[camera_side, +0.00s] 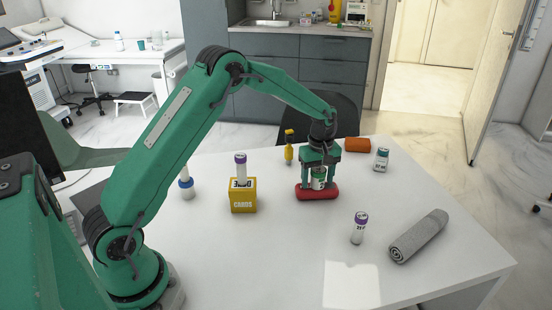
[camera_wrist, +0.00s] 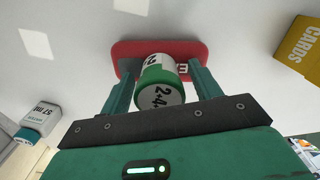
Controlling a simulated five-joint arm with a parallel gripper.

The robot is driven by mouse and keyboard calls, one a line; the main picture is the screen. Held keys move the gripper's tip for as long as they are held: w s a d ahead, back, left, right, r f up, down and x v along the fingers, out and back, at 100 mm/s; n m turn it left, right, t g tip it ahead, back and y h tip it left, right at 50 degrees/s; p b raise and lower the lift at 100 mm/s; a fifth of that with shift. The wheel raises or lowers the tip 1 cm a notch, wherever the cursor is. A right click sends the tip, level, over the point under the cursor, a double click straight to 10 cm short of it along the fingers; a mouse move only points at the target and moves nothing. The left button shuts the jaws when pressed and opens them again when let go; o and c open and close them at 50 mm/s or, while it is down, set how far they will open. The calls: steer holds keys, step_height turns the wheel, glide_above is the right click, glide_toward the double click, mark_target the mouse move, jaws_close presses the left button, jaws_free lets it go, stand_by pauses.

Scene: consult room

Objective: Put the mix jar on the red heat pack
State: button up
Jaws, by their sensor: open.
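A small white jar (camera_side: 318,181) with a green band, which I take for the mix jar, stands on the red heat pack (camera_side: 303,194). In the wrist view the jar (camera_wrist: 155,84) has "2+4" markings on its end and the red heat pack (camera_wrist: 190,49) lies behind it. My gripper (camera_side: 320,182) is low over the pack with a finger on each side of the jar. In the wrist view my gripper (camera_wrist: 160,85) shows gaps between the fingers and the jar. The jar's upper part is partly hidden by my gripper in the side view.
Left of the pack stands a yellow CARDS box (camera_side: 243,202) with a purple-capped vial (camera_side: 240,167) at it. A water jar (camera_side: 381,160) and an orange block (camera_side: 357,145) are behind right. Another purple-capped vial (camera_side: 359,229) and a grey roll (camera_side: 418,236) are in front right.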

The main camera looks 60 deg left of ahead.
mark_target(318, 170)
steer(key=shift+r, duration=0.15)
step_height(318, 170, up, 12)
steer(key=shift+r, duration=0.1)
stand_by(0.6)
stand_by(0.5)
steer(key=s+d+r+m+t, duration=0.2)
steer(key=s+r+m, duration=0.2)
steer(key=s+r, duration=0.3)
steer(key=s+d+r+m+t, duration=0.1)
steer(key=s+d+r+m, duration=0.2)
steer(key=s, duration=0.6)
steer(key=s+d+f+m+t, duration=0.1)
steer(key=s+m, duration=0.6)
steer(key=s, duration=0.8)
steer(key=shift+s+d+f+t, duration=0.25)
steer(key=shift+s+t, duration=0.1)
steer(key=shift+t, duration=0.45)
